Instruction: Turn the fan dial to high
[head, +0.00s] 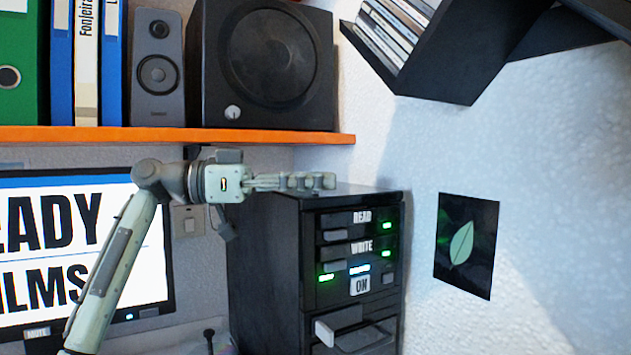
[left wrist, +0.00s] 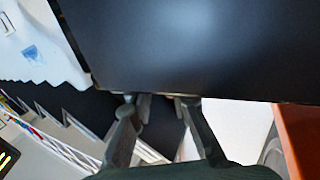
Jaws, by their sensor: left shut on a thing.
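I see no dial marked for a fan. A small pale round knob (head: 233,112) sits low on the front of a black speaker box on the shelf. My left gripper (head: 325,181) reaches in from the left, level with the top of a black disc tower (head: 265,250) and below the shelf. In the left wrist view my left gripper's fingers (left wrist: 155,98) stand a little apart against the edge of a large dark surface. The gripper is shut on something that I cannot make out. My right gripper is not in view.
An orange shelf (head: 170,135) above my arm holds binders, a small speaker (head: 156,70) and the black speaker box (head: 265,65). The tower has READ, WRITE and ON panels with lights. A monitor (head: 85,245) is at left. A dark leaf picture (head: 466,245) hangs on the right wall.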

